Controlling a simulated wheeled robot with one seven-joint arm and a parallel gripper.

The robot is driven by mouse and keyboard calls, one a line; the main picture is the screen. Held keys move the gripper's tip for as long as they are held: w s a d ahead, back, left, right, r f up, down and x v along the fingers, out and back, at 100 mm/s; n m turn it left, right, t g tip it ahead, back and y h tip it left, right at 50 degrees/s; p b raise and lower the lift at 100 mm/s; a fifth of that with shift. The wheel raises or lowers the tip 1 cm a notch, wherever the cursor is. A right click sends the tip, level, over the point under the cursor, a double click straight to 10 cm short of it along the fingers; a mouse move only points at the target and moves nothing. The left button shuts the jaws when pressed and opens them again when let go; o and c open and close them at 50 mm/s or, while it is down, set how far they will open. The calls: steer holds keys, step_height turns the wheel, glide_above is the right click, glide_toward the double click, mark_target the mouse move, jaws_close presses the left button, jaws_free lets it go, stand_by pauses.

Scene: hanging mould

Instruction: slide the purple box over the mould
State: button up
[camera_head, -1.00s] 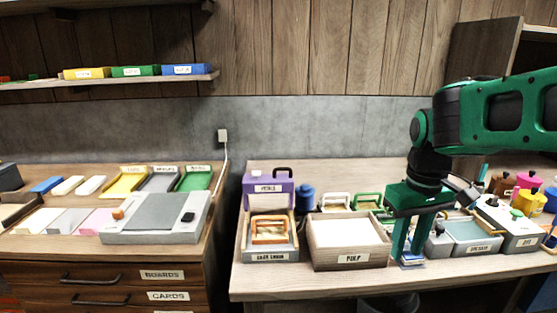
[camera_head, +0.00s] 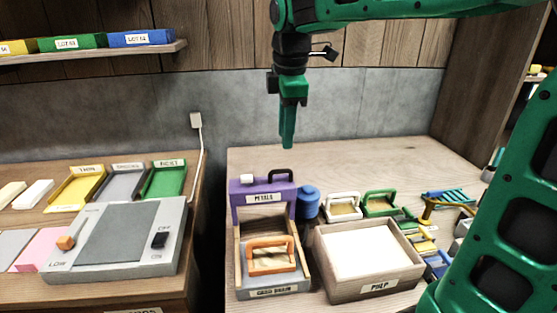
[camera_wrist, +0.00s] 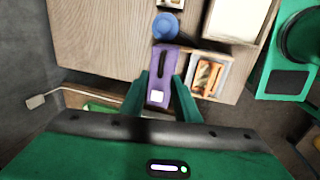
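The purple box (camera_head: 251,213), labelled PETALS, stands at the back of a wooden tray and has a black handle and a small white block on top. It also shows in the wrist view (camera_wrist: 163,62). An orange-handled mould (camera_head: 270,264) sits in the tray in front of the box. White-handled (camera_head: 343,207) and green-handled (camera_head: 380,204) moulds stand to the right; which mould is meant I cannot tell. My gripper (camera_head: 288,143) points down, above and near the purple box. In the wrist view its fingers (camera_wrist: 160,78) are apart, with nothing held between them.
A wooden PULP bin (camera_head: 335,284) stands right of the tray. A blue jar (camera_head: 307,205) is close beside the purple box. A grey device (camera_head: 165,258) with a switch is on the left counter, across a gap. The table behind the box is clear.

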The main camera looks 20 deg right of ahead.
mark_target(282, 170)
steer(key=f, duration=0.3)
steer(key=w+f, duration=0.1)
steer(key=f, duration=0.5)
steer(key=shift+w+f, duration=0.4)
steer(key=shift+a, duration=0.1)
jaws_close()
